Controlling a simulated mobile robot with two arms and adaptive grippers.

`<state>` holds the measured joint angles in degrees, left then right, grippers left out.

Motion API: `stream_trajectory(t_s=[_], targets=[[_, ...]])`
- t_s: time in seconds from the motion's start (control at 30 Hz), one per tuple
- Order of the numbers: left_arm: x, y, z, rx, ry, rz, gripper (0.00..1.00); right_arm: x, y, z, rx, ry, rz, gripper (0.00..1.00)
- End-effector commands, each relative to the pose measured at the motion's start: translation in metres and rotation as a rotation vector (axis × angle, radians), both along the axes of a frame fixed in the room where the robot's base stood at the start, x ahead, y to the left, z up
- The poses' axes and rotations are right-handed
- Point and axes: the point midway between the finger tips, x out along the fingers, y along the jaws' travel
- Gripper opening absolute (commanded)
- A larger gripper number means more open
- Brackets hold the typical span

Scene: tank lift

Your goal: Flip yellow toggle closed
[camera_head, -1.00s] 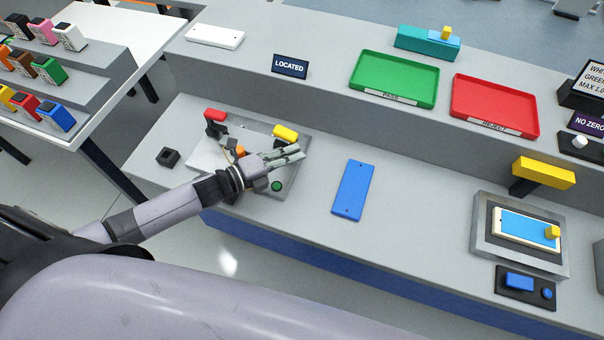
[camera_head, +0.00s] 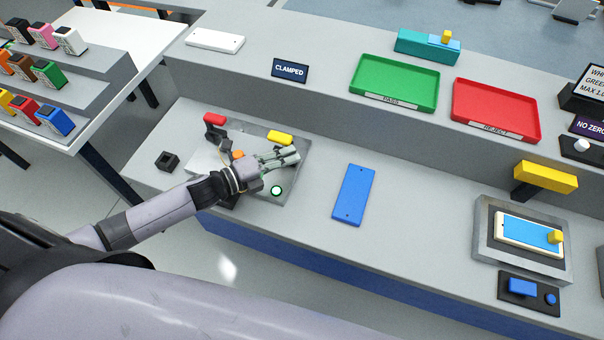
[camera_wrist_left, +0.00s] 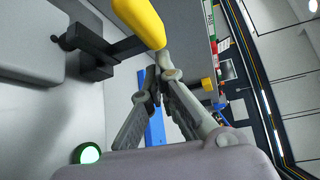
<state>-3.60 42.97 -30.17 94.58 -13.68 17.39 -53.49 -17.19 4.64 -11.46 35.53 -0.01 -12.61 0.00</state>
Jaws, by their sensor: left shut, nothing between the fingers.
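The yellow toggle (camera_head: 280,137) lies at the back right of the grey fixture plate (camera_head: 293,179). In the left wrist view the yellow toggle (camera_wrist_left: 139,22) is a yellow handle on a dark arm, close beside the fingers. My left gripper (camera_head: 295,157) is shut and empty, just in front of the toggle; whether it touches the toggle I cannot tell. It also shows in the left wrist view (camera_wrist_left: 162,62). A round button (camera_head: 276,190) glows green. The sign (camera_head: 290,70) reads CLAMPED. My right gripper is not in view.
A red toggle (camera_head: 214,119) stands at the fixture's left. A blue plate (camera_head: 353,195) lies right of the fixture. A green tray (camera_head: 394,82) and a red tray (camera_head: 495,109) sit on the upper ledge. Another yellow-handled station (camera_head: 546,177) stands at the right.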

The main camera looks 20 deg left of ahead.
Motion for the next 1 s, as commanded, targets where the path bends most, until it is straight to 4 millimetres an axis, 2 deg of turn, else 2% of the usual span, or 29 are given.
stream_trajectory(t_s=[0.13,0.23,0.5,0.7,1.0], targets=[[0.0,0.0,0.002,0.001,-0.001,0.0,0.0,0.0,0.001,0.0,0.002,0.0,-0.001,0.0],[0.0,0.0,0.011,0.003,-0.003,-0.001,0.0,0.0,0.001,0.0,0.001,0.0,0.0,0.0],[0.0,0.0,0.063,0.003,-0.004,-0.003,0.0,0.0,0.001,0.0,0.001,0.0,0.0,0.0],[0.0,0.0,0.091,0.001,-0.002,-0.001,0.0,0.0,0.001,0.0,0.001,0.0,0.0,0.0],[0.0,0.0,0.1,-0.001,0.001,0.0,0.0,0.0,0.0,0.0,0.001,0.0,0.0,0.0]])
